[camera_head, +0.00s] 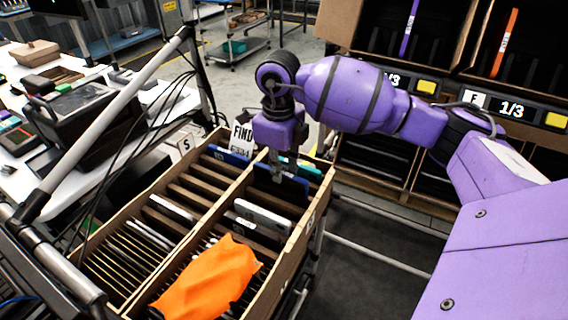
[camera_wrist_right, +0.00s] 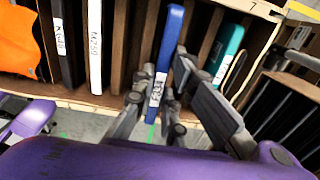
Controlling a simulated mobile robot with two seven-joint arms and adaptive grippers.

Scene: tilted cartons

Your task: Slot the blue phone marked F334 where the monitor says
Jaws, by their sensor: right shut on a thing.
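The blue phone (camera_wrist_right: 170,45) marked F334 stands on edge in a carton slot, its label facing the right wrist camera. My right gripper (camera_wrist_right: 164,78) has one finger on each side of it and is shut on it. The "FIND F334" sign (camera_head: 241,140) stands behind the cartons. No readable monitor text shows. My left gripper is not in view.
A teal phone (camera_wrist_right: 226,52) stands to the right of the blue one, and a white device (camera_wrist_right: 95,45) to its left. An orange cloth (camera_head: 210,278) covers the carton's near part. Racks with F and 1/3 labels (camera_head: 497,106) stand at the right.

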